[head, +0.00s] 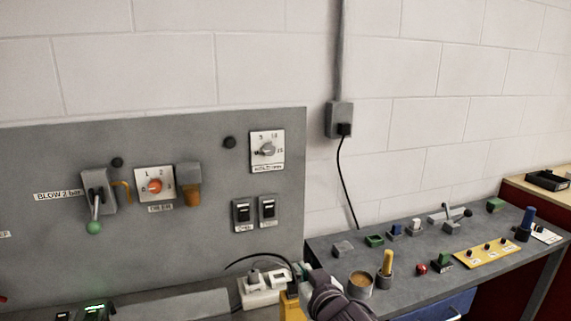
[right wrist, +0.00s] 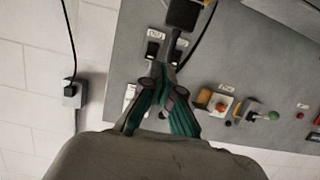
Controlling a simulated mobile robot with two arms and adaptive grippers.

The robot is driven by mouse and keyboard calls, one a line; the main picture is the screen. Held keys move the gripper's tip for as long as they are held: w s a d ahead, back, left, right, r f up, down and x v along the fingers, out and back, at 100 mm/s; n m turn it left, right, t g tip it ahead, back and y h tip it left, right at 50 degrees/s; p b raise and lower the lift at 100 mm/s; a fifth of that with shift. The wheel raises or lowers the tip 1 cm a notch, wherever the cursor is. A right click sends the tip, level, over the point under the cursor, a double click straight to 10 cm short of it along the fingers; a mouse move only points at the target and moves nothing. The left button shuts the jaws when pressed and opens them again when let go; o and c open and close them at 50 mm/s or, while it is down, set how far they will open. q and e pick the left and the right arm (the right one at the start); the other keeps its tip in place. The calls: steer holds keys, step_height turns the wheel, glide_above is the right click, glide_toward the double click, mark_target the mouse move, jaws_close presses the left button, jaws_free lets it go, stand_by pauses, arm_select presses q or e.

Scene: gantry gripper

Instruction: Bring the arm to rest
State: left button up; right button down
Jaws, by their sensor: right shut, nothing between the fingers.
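My right gripper (head: 303,272) is at the bottom centre of the head view, in front of a white power strip and the near left end of the bench. The dark part of my right arm behind it comes up from the bottom edge. In the right wrist view, its teal fingers run together to closed tips (right wrist: 183,18), with nothing seen held between them. The grey panel and its two black switches lie behind the fingers there. My left gripper is not in view.
The grey panel (head: 60,150) carries a lever, knobs and switches. The bench (head: 325,247) at right holds a cup, a yellow-handled tool and several small parts. The power strip (head: 262,297) and a yellow item (head: 290,306) are close to my gripper.

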steer(key=s+d+f+m+g+h, duration=0.1)
steer(key=s+d+f+g, duration=0.2)
steer(key=s+d+f, duration=0.35)
steer(key=s+d+f+m+g+h, duration=0.1)
steer(key=s+d+f+g+h, duration=0.15)
steer(key=s+f, duration=0.75)
steer(key=s+d+f+g, duration=0.3)
steer(key=s+d, duration=0.1)
steer(key=s, duration=0.5)
steer(key=s+d+f+g, duration=0.2)
steer(key=s+d+f, duration=0.2)
steer(key=s, duration=0.5)
step_height(320, 180, down, 25)
steer(key=s+g, duration=0.2)
steer(key=s+d+f+h, duration=0.1)
steer(key=s+d+f, duration=0.2)
steer(key=s+f, duration=1.3)
steer(key=shift+s+f+n+g, duration=0.2)
steer(key=shift+f+n+g, duration=0.15)
steer(key=shift+f+n, duration=0.05)
